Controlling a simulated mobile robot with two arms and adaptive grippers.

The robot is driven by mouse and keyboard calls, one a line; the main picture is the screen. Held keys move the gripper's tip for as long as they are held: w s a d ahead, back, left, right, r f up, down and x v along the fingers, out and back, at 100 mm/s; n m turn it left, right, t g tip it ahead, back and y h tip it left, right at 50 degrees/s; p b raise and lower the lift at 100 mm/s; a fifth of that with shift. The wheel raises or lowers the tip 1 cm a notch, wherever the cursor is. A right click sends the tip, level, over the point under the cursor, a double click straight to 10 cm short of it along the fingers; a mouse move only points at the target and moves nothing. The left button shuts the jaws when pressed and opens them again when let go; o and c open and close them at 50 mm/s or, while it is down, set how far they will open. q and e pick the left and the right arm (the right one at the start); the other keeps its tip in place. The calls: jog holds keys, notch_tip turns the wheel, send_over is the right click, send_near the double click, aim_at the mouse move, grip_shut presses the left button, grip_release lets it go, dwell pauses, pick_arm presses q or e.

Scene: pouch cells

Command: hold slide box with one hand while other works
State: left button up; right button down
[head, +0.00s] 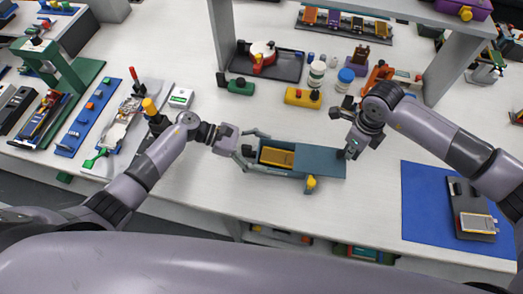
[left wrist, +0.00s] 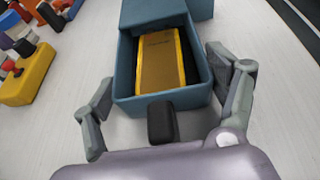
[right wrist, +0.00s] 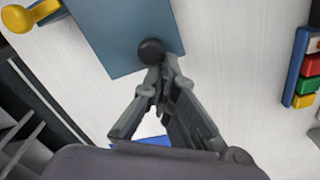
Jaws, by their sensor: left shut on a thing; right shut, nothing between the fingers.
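The slide box is a blue-grey box (head: 325,163) lying on the white table; its lid is partly slid to the right. A yellow-framed pouch (head: 276,157) shows in the open left part, also in the left wrist view (left wrist: 158,62). My left gripper (head: 256,152) is at the box's left end, its fingers on either side of the tray walls. A black knob (right wrist: 152,51) stands near the lid's right end. My right gripper (right wrist: 160,78) is shut and empty, its fingertips right at this knob; whether they touch is unclear. A yellow knob (head: 311,183) sits on the box's front side.
A blue mat (head: 425,205) with a dark fixture (head: 475,222) lies to the right. A yellow block (head: 302,97), white bottle (head: 316,75) and blue-capped jar (head: 345,78) stand behind the box. Shelf posts rise behind. The table in front of the box is clear.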

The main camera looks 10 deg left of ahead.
aim_at(310, 153)
jog(key=shift+a, duration=3.25)
jog(key=shift+w+a, duration=0.1)
jog(key=shift+a, duration=2.05)
jog(key=shift+d+r, duration=0.3)
jog(key=shift+r, duration=0.7)
jog(key=shift+d+r, duration=0.25)
jog(key=shift+r, duration=0.75)
jog(key=shift+d+r, duration=0.3)
jog(key=shift+r, duration=0.7)
